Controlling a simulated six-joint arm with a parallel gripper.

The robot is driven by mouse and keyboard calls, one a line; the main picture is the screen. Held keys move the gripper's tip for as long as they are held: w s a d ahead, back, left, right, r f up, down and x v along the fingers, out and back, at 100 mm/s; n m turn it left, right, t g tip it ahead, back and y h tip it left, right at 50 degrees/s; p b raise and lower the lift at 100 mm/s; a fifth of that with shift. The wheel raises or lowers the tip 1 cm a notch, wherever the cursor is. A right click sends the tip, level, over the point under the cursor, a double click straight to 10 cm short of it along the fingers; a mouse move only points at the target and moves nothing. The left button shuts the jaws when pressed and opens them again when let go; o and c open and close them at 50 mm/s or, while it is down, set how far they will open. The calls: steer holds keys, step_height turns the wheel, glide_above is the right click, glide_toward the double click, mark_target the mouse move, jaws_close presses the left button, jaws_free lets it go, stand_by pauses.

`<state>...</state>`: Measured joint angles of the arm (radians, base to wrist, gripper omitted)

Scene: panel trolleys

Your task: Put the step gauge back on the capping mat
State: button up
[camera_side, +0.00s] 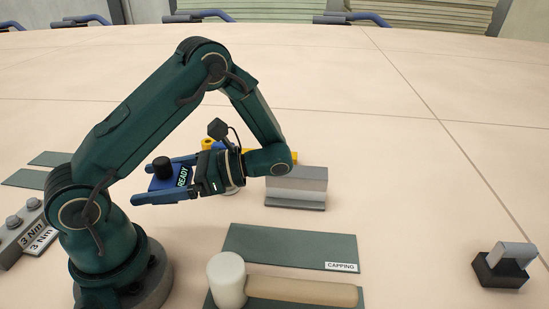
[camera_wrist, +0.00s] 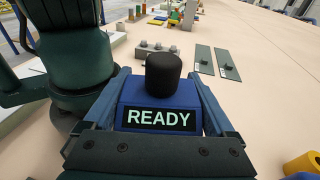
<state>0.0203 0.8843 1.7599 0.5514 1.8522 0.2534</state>
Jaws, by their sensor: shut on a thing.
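My gripper (camera_side: 141,184) is shut on a blue block (camera_side: 166,182) with a black knob on top and a READY label, held above the table on the left. In the wrist view the blue block (camera_wrist: 160,98) sits between both fingers, its label facing the camera. The capping mat (camera_side: 275,244), dark green with a CAPPING label, lies flat and bare at front centre. A grey metal block with a stepped profile (camera_side: 297,187) stands on the table just behind the mat, right of my gripper. No thing is labelled as the step gauge.
A white cylinder (camera_side: 227,281) and a beige rod (camera_side: 302,291) are on a second green mat in front. A black block with a grey top (camera_side: 502,265) stands far right. A grey block with 3 Nm labels (camera_side: 25,238) is at left. Yellow parts lie behind my wrist.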

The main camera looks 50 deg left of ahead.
steer(key=w+d+n+t+h, duration=0.1)
steer(key=d+n+h, duration=0.4)
steer(key=n+h, duration=0.4)
steer(key=d+n+t+h, duration=0.1)
steer(key=d+n+h, duration=0.45)
steer(key=h, duration=0.55)
steer(key=w+a+r+n+t+h, duration=0.1)
steer(key=w+a+n+t+h, duration=0.1)
steer(key=w+n+t, duration=0.6)
steer(key=w+a+r+n+t+h, duration=0.1)
steer(key=w+a+n+t+h, duration=0.2)
steer(key=n+t, duration=0.5)
steer(key=m+t+y, duration=0.1)
steer(key=m+t, duration=0.1)
glide_above(285, 249)
step_height(285, 249, down, 7)
steer(key=shift+s+f, duration=0.1)
steer(key=shift+f, duration=2)
steer(key=shift+f, duration=0.3)
steer(key=shift+f, duration=0.35)
steer(key=o, duration=1.4)
